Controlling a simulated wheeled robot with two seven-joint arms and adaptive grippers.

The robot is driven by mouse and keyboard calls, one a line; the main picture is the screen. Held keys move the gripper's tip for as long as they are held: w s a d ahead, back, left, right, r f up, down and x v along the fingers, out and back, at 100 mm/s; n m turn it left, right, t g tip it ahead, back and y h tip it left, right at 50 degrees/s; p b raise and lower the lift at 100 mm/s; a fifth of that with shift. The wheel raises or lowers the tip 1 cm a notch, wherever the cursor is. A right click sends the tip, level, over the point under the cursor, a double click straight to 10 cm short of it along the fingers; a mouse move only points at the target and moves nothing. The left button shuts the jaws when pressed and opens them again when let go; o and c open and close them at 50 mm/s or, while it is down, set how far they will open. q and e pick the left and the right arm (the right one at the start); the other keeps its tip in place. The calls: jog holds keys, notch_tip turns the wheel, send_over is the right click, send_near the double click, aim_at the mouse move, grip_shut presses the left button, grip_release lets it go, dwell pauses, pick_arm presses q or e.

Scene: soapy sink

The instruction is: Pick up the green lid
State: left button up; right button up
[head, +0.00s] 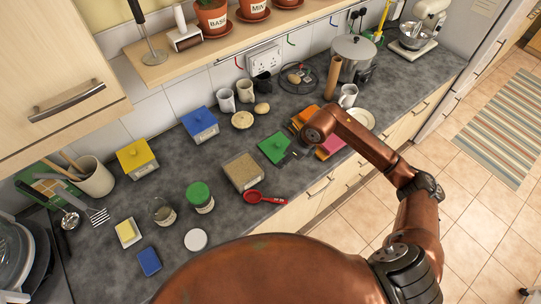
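A square green lid (274,148) with a small knob lies on the grey counter, to the right of an open container with tan contents (243,171). My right gripper (291,156) shows as small dark parts at the lid's right edge, below the end of my copper-coloured arm. The arm hides most of it, so I cannot tell whether its fingers are open or shut, or whether they touch the lid. A jar with a round green top (200,197) also stands on the counter, left of the open container. My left gripper is not in view.
A red spoon (265,198) lies in front of the open container. A blue-lidded container (201,124) and a yellow-lidded one (138,157) stand farther back. Orange and pink items (328,147) lie right of the lid, partly behind my arm. Mugs (245,91) stand near the wall.

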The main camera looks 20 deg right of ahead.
aim_at(278, 144)
jog(key=w+m, duration=0.1)
jog(key=w, duration=0.2)
jog(key=w+d+f+m+h+b, duration=0.1)
jog(key=w, duration=0.3)
jog(key=w+d+f+m+b, duration=0.1)
jog(key=w+m, duration=0.1)
jog(key=w, duration=0.2)
jog(key=shift+d+f+t+h, duration=0.2)
jog(key=shift+d+t+h, duration=0.1)
jog(key=shift+t, duration=0.1)
jog(key=x, duration=0.4)
jog(key=shift+s+f+p, duration=0.2)
jog(key=shift+f+p, duration=0.05)
jog(key=shift+p, duration=0.1)
jog(key=shift+w+f, duration=0.2)
jog(key=shift+f, duration=0.3)
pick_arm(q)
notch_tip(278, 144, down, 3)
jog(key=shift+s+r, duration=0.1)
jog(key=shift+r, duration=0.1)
pick_arm(e)
jog(key=shift+c, duration=0.7)
grip_shut()
